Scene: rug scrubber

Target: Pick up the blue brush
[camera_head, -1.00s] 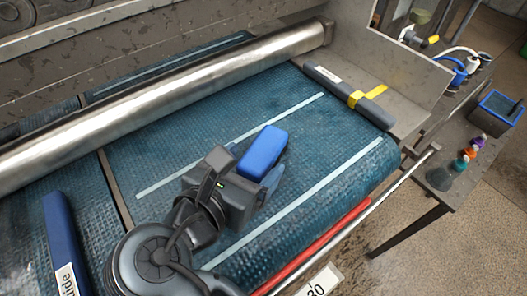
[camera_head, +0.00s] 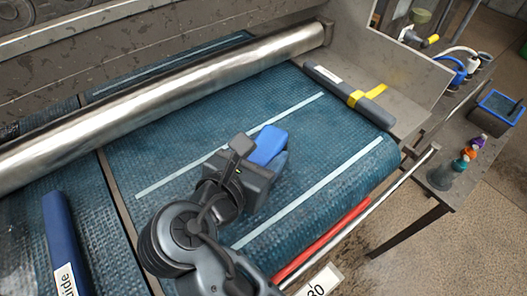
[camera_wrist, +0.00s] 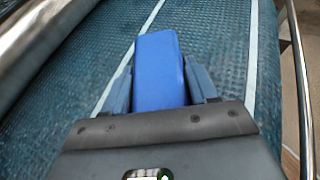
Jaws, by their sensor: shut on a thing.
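The blue brush (camera_head: 268,144) is a plain blue block over the blue textured belt (camera_head: 330,120), between the two pale stripes. In the wrist view the brush (camera_wrist: 158,68) lies lengthwise between my two fingers, and its near end is hidden by the gripper body. My gripper (camera_head: 274,160) is shut on the brush, and its fingers (camera_wrist: 160,88) press on both sides of it. I cannot tell whether the brush touches the belt or is slightly above it.
A shiny steel roller (camera_head: 170,95) crosses behind the brush. A blue guide bar (camera_head: 65,235) lies at left, and a grey bar with a yellow strap (camera_head: 350,93) at right. A red bar (camera_head: 325,238) runs along the front edge. A side table holds bottles (camera_head: 463,162).

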